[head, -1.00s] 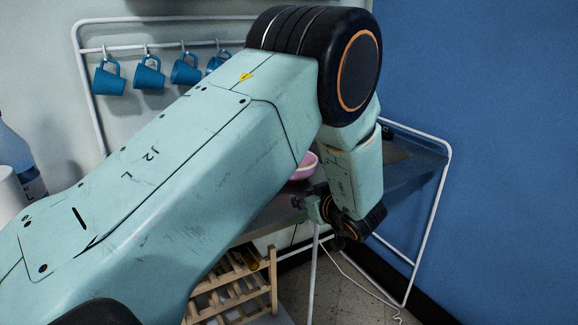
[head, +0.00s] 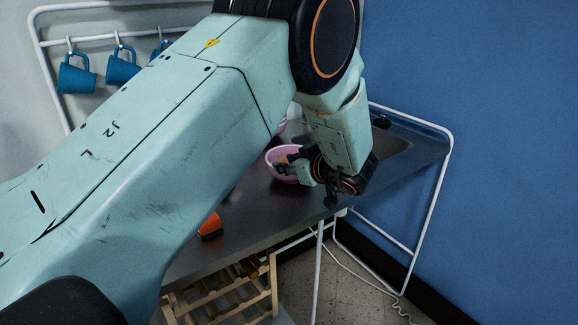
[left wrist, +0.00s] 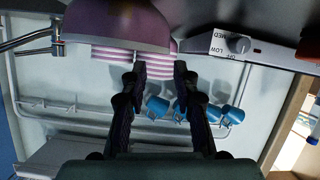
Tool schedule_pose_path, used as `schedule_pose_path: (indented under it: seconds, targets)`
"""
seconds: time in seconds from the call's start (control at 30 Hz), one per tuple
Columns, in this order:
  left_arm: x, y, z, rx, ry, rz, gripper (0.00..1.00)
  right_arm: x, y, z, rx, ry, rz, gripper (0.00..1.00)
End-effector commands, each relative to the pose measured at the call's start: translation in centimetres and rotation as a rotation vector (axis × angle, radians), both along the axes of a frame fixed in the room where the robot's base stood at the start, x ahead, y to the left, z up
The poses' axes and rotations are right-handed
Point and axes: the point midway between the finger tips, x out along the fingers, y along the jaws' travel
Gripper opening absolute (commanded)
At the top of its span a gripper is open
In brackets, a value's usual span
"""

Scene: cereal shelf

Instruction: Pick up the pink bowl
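The pink bowl (head: 278,153) stands on the dark counter, partly hidden behind my left gripper and arm. My left gripper (head: 291,168) is at the bowl's right side, low over the counter. In the left wrist view, which looks upside down, the bowl (left wrist: 118,28) fills the upper left. There the two fingers of the gripper (left wrist: 160,70) are spread, with nothing clearly between them. The fingertips appear close to the bowl, but I cannot tell if they touch it. A pink-and-white striped item (left wrist: 125,55) shows behind the bowl. My right gripper is not in view.
Another pink item (head: 282,127) shows behind my arm. An orange object (head: 210,227) lies near the counter's front. Blue mugs (head: 77,74) hang on a white rack. An appliance with a dial (left wrist: 238,45) stands beside the bowl. A wooden rack (head: 230,292) is below.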

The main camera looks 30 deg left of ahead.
Motion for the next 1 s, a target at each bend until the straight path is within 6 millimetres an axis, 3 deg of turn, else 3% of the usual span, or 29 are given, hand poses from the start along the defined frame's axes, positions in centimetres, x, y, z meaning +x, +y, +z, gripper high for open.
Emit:
schedule_pose_path:
  seconds: [0.27, 0.6, 0.9, 1.0]
  targets:
    - [0.7, 1.9, -1.2, -0.001, 0.000, 0.002, 0.30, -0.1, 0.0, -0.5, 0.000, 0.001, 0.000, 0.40]
    - [2.0, 5.8, -3.1, 0.000, 0.000, 0.001, 0.30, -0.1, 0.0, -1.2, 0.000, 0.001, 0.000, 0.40]
    - [2.2, 6.5, -3.2, 0.000, 0.000, 0.001, 0.30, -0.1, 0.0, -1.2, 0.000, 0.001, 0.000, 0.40]
    - [2.3, 6.5, -3.2, 0.000, 0.000, 0.000, 0.23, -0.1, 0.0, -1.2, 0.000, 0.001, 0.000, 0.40]
